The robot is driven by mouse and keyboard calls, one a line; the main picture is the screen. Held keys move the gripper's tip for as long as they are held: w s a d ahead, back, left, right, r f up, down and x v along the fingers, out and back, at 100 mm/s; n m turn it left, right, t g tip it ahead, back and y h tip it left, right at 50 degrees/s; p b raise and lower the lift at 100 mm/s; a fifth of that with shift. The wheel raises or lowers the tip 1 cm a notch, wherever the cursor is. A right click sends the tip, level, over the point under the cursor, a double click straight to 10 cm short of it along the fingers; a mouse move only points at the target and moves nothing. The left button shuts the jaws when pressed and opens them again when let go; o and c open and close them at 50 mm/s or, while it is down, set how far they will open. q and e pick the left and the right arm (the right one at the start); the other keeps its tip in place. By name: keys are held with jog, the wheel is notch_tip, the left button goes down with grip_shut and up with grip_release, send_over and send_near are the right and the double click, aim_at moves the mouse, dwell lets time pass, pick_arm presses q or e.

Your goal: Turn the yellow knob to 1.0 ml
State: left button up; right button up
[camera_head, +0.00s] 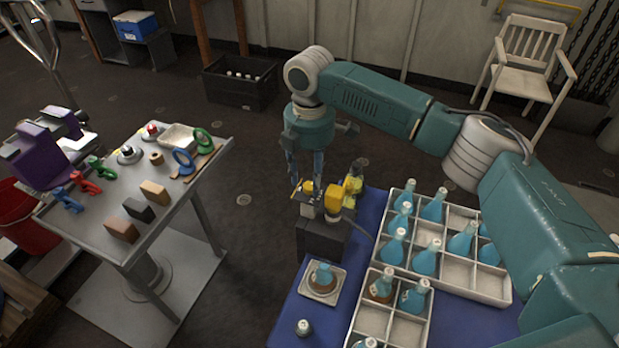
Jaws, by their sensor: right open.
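My right gripper (305,178) points down from the teal arm that comes in from the right. Its fingers are apart, just above and around the top of a small dispenser. The dispenser has a yellow part (334,198) on its right side and a smaller yellow piece (308,187) at the fingertips. I cannot tell which is the knob, or whether the fingers touch it. The dispenser stands on a dark block (320,240) at the edge of a blue-topped table. Any scale or ml marking is too small to read. My left gripper is not in view.
A pale tray (322,298) with a bottle sits in front of the block. White divided crates (462,274) with several blue bottles stand to the right. A yellow-green object (353,184) is behind the dispenser. A grey table (185,222) with coloured items stands left, across open floor.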

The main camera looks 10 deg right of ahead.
jog(key=shift+f, duration=0.85)
jog(key=shift+c, duration=0.5)
grip_shut()
jog(key=shift+r+m+p, duration=0.1)
jog(key=shift+m+p, duration=0.2)
jog(key=shift+p, duration=0.4)
jog(key=m+p, duration=0.3)
jog(key=p, duration=0.2)
jog(key=shift+a+r, duration=0.1)
jog(key=shift+r, duration=0.05)
jog(key=m+p, duration=0.2)
jog(key=shift+m, duration=0.3)
jog(key=shift+f+m+p, duration=0.2)
jog(key=shift+m+p, duration=0.55)
jog(key=shift+m, duration=0.05)
